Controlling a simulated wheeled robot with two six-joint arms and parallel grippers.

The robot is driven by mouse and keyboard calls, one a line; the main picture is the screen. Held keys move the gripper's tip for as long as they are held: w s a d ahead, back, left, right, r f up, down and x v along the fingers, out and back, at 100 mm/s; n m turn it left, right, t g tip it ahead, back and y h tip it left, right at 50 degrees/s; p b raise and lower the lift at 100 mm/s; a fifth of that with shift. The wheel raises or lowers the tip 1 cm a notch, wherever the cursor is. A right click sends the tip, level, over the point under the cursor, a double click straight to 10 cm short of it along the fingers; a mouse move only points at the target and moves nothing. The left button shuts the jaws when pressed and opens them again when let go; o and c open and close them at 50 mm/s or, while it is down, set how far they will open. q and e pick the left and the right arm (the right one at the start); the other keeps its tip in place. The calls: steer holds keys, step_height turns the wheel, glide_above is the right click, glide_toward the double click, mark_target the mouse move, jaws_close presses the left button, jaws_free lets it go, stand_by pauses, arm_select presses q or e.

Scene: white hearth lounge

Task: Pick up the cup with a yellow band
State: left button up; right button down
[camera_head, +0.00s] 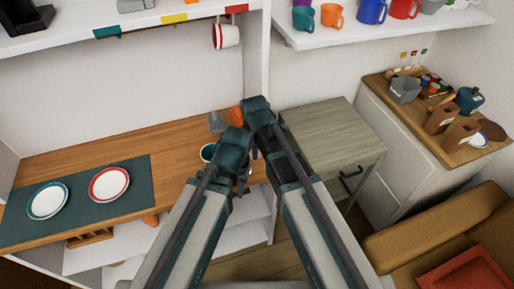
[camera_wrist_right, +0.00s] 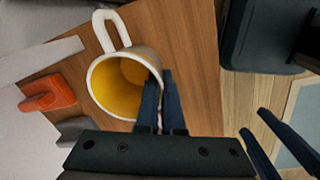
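The cup (camera_wrist_right: 108,85) is white outside and yellow inside, with a white handle at its upper left in the right wrist view. I look into its open mouth; the outer band does not show. The two dark fingers of my right gripper (camera_wrist_right: 162,80) are close together at the cup's right rim, with its wall seemingly pinched between them. In the head view the cup is hidden behind my arms. My left gripper (camera_head: 243,182) is low in front of the counter. Its two fingers also show apart and empty at the right of the wrist view (camera_wrist_right: 272,140).
The wooden counter (camera_head: 100,152) holds a teal mat with two plates. An orange item (camera_wrist_right: 47,92) is left of the cup. A shelf with mugs (camera_head: 400,28) is above; a small cabinet (camera_head: 335,135) is at right.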

stand_by(0.5)
step_height(320, 180, up, 10)
steer(key=p, duration=1)
steer(key=shift+a, duration=0.15)
